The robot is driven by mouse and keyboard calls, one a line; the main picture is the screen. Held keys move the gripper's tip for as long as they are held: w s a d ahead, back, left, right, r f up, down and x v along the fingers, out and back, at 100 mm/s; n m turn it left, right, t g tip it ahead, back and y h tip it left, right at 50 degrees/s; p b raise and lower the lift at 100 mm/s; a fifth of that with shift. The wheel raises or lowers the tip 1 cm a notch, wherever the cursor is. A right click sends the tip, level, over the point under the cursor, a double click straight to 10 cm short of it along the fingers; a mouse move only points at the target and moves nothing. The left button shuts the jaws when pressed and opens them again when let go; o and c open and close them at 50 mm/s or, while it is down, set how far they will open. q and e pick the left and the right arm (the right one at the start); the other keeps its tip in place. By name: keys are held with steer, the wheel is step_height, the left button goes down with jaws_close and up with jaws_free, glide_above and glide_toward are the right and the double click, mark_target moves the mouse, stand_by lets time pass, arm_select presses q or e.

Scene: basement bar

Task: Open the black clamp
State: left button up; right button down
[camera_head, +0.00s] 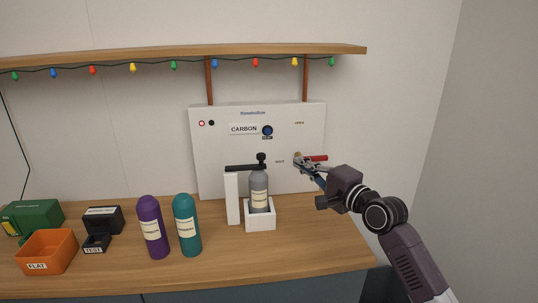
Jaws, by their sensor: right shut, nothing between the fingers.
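The black clamp (243,168) is a dark bar on top of a white post (232,198). It reaches across the top of a grey bottle (259,190) that stands upright in a white holder (260,222). My right gripper (299,162) is shut and empty, to the right of the clamp and apart from it. It is in front of the white panel, close to a red lever (316,158); I cannot tell whether it touches the lever. My left gripper is not in view.
The white panel (222,150) carries a CARBON label and a blue knob (267,130). A purple bottle (152,228) and a teal bottle (186,226) stand left of the post. An orange bin (46,254), a black box (103,220) and a green box (40,214) stand farther left.

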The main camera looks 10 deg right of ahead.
steer(key=x, duration=1)
arm_select(q)
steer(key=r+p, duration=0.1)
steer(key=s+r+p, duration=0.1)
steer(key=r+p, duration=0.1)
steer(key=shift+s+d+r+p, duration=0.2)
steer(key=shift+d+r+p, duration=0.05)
steer(key=shift+p, duration=0.05)
arm_select(e)
steer(key=s+a, duration=0.2)
steer(key=s, duration=0.1)
steer(key=shift+a, duration=0.3)
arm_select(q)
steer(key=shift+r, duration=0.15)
arm_select(e)
steer(key=shift+s, duration=0.1)
